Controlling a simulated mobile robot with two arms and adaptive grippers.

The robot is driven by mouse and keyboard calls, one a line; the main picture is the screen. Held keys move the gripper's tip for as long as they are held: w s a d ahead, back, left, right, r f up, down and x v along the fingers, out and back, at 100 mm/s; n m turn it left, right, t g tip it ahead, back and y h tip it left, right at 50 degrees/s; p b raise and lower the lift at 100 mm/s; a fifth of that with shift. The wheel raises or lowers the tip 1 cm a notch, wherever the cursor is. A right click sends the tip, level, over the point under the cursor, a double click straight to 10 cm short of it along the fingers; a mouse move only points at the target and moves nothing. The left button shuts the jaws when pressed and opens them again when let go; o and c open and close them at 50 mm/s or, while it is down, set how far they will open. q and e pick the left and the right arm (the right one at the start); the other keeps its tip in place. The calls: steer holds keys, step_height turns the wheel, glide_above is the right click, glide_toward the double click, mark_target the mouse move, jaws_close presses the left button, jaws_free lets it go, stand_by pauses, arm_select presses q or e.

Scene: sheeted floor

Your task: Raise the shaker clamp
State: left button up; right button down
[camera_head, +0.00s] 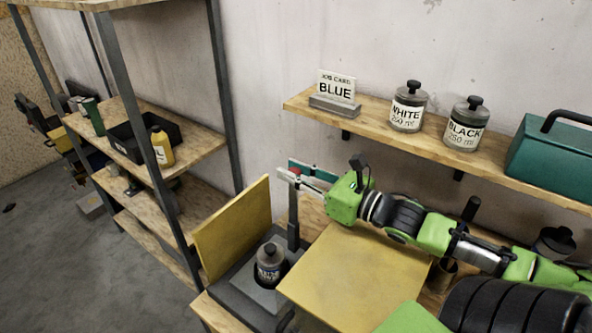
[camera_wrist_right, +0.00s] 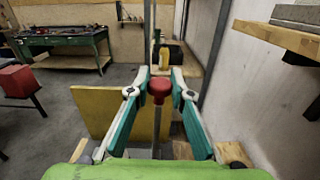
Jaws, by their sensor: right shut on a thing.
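The shaker (camera_head: 243,290) is a dark grey base with a can (camera_head: 269,264) standing upright on it. A grey clamp post (camera_head: 293,222) rises behind the can. A red knob (camera_head: 295,171) is near the top of the post, and it also shows in the right wrist view (camera_wrist_right: 159,86) on a thin rod. My right gripper (camera_head: 286,176) reaches in from the right at the top of the post. It is shut on the clamp at the red knob, which sits between its fingers (camera_wrist_right: 152,14). The fingers partly hide the clamp top. My left gripper is not in view.
A yellow panel (camera_head: 238,232) stands upright left of the shaker, and another (camera_head: 355,275) lies to its right. A wall shelf (camera_head: 378,122) above my right arm holds a BLUE card, two labelled jars and a green toolbox (camera_head: 550,160). A rack (camera_head: 205,150) stands at left.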

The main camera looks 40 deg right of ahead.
steer(key=shift+s+a+n, duration=0.2)
steer(key=shift+a+n, duration=0.4)
steer(key=shift+a, duration=0.1)
steer(key=s+a+f+n+b, duration=0.2)
steer(key=a+n, duration=0.3)
steer(key=a, duration=0.1)
steer(key=shift+a+b, duration=0.3)
steer(key=shift+b, duration=0.1)
steer(key=shift+f, duration=0.1)
steer(key=c, duration=1.8)
jaws_free()
steer(key=v, duration=1.2)
